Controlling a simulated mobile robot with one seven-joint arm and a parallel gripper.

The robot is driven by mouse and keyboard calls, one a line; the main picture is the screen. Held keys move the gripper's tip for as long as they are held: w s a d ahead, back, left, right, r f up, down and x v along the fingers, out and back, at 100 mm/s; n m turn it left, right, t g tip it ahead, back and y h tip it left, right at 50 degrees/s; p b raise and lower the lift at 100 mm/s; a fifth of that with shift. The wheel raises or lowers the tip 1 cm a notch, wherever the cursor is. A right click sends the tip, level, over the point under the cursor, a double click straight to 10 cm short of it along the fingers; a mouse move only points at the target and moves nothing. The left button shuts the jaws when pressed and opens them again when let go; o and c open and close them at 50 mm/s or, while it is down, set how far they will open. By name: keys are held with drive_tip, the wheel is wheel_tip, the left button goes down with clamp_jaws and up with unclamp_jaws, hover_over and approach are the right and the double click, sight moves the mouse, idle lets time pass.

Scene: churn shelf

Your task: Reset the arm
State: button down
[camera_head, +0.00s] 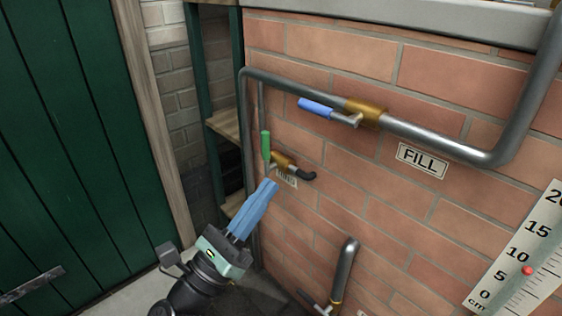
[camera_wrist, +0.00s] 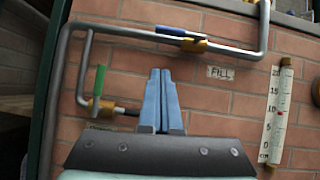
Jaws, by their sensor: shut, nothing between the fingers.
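My gripper (camera_head: 268,188) has blue fingers that are shut with nothing between them. In the head view it points up and right in front of the brick wall, just below the green-handled valve. In the wrist view its fingertips (camera_wrist: 161,72) point up toward the wall, right of the green handle (camera_wrist: 99,79) and below the blue handle. I cannot tell whether the fingers touch anything, but they look apart from the valves.
A blue-handled valve (camera_head: 316,108) sits on a grey pipe (camera_head: 420,140) above a FILL label (camera_head: 422,161). The green-handled valve (camera_head: 266,146) is lower left. Another pipe (camera_head: 345,270) stands below. A gauge (camera_head: 520,262) is at right, a green door (camera_head: 80,150) at left.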

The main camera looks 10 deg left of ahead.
drive_tip(key=shift+v, duration=0.75)
